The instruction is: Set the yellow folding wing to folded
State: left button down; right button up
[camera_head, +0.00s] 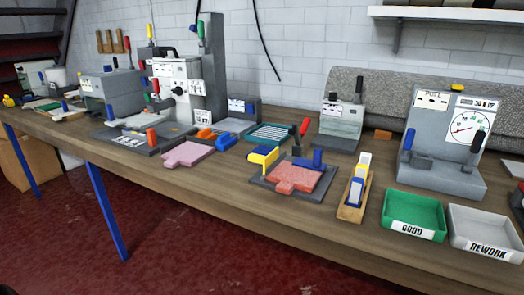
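The yellow folding wing (269,160) is on the left side of a dark grey fixture plate (262,183) near the middle of the bench. It looks raised, standing up beside a red rug piece (298,177) with a small tab at its front. I cannot tell its exact angle. A blue part (261,150) shows just behind the yellow wing, and another blue part (317,160) stands at the back right of the fixture. A lever with a red knob (304,126) rises behind it. Neither of my grippers is in view.
A wooden holder (347,212) with blue-and-white pieces stands right of the fixture. Further right are a green GOOD tray (426,209), a white REWORK tray (484,222) and a gauge machine (440,174). A pink piece (187,154) lies left. Bench front (232,198) is bare.

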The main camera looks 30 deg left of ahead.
aim_at(266, 160)
jog(key=u, duration=1.1)
jog(key=i+j+z, duration=0.15)
jog(key=j, duration=0.2)
jog(key=i+j+z, duration=0.35)
jog(key=j, duration=0.4)
jog(key=i+j+z, duration=0.15)
jog(key=j, duration=0.25)
jog(key=i+j+z, duration=0.15)
jog(key=j, duration=0.3)
jog(key=i+j+z, duration=0.2)
jog(key=j, duration=0.25)
jog(key=k+l, duration=0.05)
jog(key=k, duration=0.1)
